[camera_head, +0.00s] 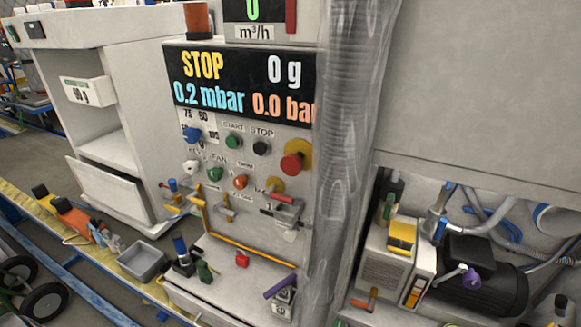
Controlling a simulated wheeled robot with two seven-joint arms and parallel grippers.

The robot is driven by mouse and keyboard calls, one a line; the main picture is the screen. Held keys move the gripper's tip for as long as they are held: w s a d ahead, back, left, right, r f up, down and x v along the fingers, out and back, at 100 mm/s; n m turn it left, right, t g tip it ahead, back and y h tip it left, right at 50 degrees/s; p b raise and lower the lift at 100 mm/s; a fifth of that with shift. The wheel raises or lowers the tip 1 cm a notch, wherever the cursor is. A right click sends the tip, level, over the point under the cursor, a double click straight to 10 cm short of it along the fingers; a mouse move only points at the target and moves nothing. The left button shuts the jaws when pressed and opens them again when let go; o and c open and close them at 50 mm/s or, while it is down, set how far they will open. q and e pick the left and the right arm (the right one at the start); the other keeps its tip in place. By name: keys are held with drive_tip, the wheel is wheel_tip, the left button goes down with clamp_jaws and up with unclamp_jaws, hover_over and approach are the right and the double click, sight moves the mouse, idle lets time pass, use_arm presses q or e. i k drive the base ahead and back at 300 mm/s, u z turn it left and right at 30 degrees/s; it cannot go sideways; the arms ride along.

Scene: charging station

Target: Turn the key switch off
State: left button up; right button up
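The grey control panel (262,222) stands left of centre, with rows of buttons and knobs. I cannot tell for certain which control is the key switch. A white knob (190,166) sits at the left of the lower row, and a yellow round part (275,186) at its right, but both are too small to read. No key is clearly visible. The display (240,85) above reads STOP. Neither of my grippers is in view.
A red emergency-stop button (292,163) on a yellow base sits upper right of the panel. A blue knob (191,135), green button (232,142) and black button (261,147) are nearby. Valve handles crowd below. A ribbed translucent hose (345,130) hangs along the right.

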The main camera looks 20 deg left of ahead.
sight(190, 167)
drive_tip(key=z, duration=0.1)
drive_tip(key=k, duration=0.5)
drive_tip(key=u, duration=0.25)
